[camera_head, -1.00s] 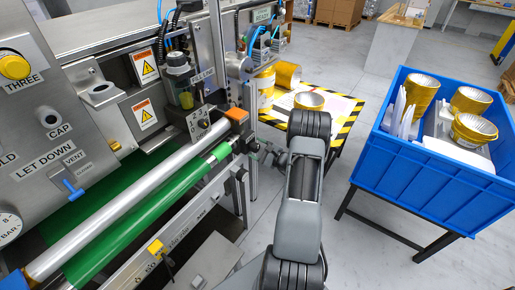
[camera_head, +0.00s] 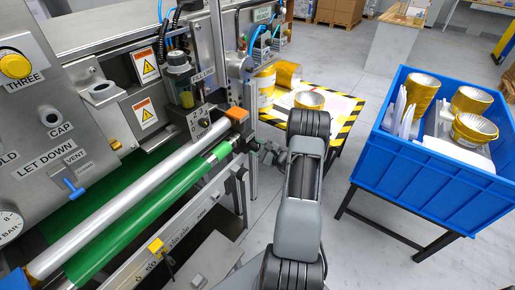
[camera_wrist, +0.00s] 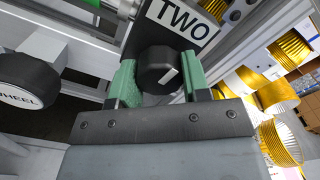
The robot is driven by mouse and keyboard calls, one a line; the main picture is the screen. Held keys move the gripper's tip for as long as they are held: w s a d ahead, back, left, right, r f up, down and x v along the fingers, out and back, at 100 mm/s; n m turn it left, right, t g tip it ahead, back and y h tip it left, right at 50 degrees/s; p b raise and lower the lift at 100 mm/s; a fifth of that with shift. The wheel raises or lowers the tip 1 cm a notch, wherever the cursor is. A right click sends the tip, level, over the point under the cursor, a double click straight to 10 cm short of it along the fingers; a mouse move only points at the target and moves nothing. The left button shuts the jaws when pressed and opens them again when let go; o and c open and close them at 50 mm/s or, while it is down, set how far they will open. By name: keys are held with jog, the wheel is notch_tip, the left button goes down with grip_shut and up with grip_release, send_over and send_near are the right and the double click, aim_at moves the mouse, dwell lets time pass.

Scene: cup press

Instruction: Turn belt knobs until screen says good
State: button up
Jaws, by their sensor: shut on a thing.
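In the wrist view, a black round knob (camera_wrist: 157,68) with a white mark sits below a plate lettered TWO (camera_wrist: 187,18). My gripper (camera_wrist: 160,80) has its green fingers on either side of this knob and is shut on it. In the head view, my gripper (camera_head: 270,152) is at the right end of the rollers, small and partly dark, so the knob is hard to make out there. The green belt (camera_head: 135,222) runs beside a silver roller (camera_head: 130,200). A yellow knob (camera_head: 15,66) is above a label THREE.
A black handwheel (camera_wrist: 28,82) lettered WHEEL is left of my gripper. A striped table (camera_head: 346,128) with gold cups stands behind my arm. A blue crate (camera_head: 430,188) of cups is at the right. Grey floor lies between.

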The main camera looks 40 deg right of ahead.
jog(key=shift+m+b, duration=0.7)
jog(key=shift+m, duration=3.6)
jog(key=o, duration=0.9)
jog(key=shift+o, duration=0.2)
jog(key=b+v, duration=0.1)
jog(key=v, duration=1.3)
jog(key=shift+b, duration=0.3)
jog(key=shift+w, duration=0.1)
